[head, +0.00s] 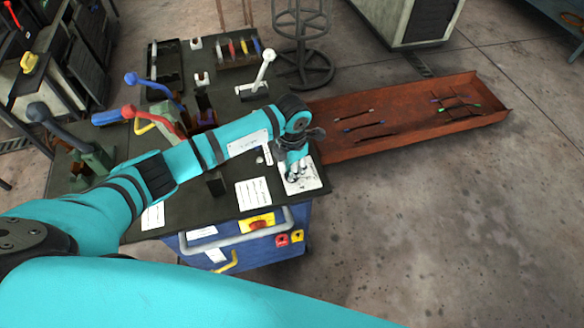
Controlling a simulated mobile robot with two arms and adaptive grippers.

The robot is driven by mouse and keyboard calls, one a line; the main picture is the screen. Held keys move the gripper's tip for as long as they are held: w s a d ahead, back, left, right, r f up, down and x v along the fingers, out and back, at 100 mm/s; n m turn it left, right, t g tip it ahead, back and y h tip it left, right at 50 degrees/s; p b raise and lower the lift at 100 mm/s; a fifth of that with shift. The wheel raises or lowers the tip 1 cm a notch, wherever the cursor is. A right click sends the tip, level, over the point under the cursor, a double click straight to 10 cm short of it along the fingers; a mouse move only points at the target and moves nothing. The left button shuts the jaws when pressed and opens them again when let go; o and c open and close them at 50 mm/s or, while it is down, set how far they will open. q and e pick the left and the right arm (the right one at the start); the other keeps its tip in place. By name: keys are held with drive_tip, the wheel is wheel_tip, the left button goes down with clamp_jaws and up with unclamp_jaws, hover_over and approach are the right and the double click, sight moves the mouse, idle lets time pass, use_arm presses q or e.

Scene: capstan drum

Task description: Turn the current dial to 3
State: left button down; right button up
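My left gripper (296,172) reaches down over a white plate (313,183) at the right front corner of the dark bench top. Its fingers are small and dark against the plate, and I cannot tell whether they are apart or closed. No dial shows clearly; the gripper covers much of the plate, so a dial there and its setting are hidden. I cannot tell whether the fingers touch anything. My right gripper is not in view.
Levers with blue (155,85), red (150,118) and white (265,68) handles rise from the bench. White sheets (253,194) lie near its front edge. A long rust-red tray (400,150) with thin rods extends right. Floor at lower right is clear.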

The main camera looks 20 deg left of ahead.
use_arm(q)
drive_tip(key=m+b, duration=0.6)
drive_tip(key=b, duration=0.1)
drive_tip(key=shift+f, duration=0.2)
drive_tip(key=shift+r+m+b, duration=0.2)
drive_tip(key=shift+m+b, duration=1.05)
drive_tip(key=shift+m, duration=0.05)
drive_tip(key=c, duration=1.3)
unclamp_jaws()
drive_tip(key=shift+r, duration=0.1)
wheel_tip(320, 180, up, 12)
drive_tip(key=shift+f, duration=0.1)
